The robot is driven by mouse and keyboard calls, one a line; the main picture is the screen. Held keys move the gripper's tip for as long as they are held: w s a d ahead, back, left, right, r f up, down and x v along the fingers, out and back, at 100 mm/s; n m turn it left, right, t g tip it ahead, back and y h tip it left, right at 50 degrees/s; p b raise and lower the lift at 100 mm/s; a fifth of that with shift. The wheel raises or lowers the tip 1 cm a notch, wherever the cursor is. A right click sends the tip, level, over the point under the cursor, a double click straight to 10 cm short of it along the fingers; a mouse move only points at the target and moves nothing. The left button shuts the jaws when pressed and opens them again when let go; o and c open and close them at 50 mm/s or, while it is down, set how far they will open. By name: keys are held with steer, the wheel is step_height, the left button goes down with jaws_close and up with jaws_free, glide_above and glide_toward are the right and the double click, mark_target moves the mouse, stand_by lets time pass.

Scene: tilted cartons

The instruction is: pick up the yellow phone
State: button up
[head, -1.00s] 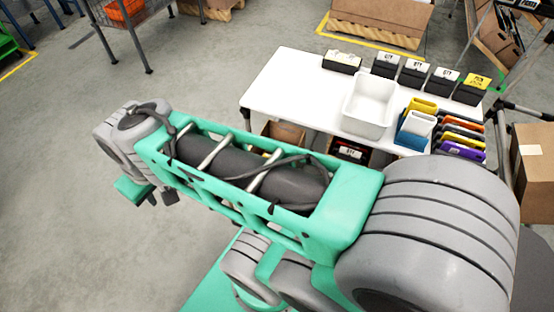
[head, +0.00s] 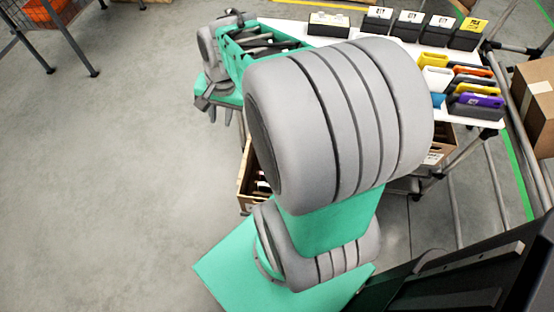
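A yellow phone-like item (head: 433,60) stands in a group of coloured slabs at the right end of the white table. A white one (head: 436,79) stands just in front of it, and part of a blue one (head: 438,99) shows below. My gripper (head: 226,113) hangs off the table's left end, over the floor, well apart from the yellow item. Its fingers are small and point down; I cannot tell how far apart they are. My arm hides the middle of the table.
Orange (head: 473,71) and purple (head: 478,101) slabs stand right of the yellow item. Dark labelled boxes (head: 408,25) line the table's back edge. An open carton (head: 250,185) sits below the table. A brown box (head: 538,105) stands at right.

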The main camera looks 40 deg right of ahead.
steer(key=s+d+f+m+b, duration=0.1)
steer(key=d+f+m+b, duration=0.2)
steer(key=d+f+m, duration=0.3)
steer(key=s+d+f+m+t+y+b, duration=0.1)
steer(key=d+f+m+b, duration=0.2)
steer(key=d+f+m, duration=0.3)
steer(key=s+d+f+m+y+b, duration=0.1)
steer(key=d+f+m+b, duration=0.2)
steer(key=f, duration=1.1)
steer(key=shift+s+d+f+m, duration=0.1)
steer(key=shift+d+m, duration=0.6)
steer(key=shift+d, duration=0.65)
steer(key=shift+s+d+f+m, duration=0.1)
steer(key=shift+d+m, duration=0.6)
steer(key=shift+d, duration=0.6)
steer(key=b+x, duration=0.1)
steer(key=x, duration=0.1)
steer(key=b+x, duration=0.1)
steer(key=x, duration=0.1)
steer(key=b+x, duration=0.1)
steer(key=x, duration=0.2)
steer(key=shift+w+r, duration=0.15)
steer(key=shift+w, duration=0.25)
steer(key=shift+c, duration=0.4)
jaws_close()
steer(key=shift+r, duration=0.1)
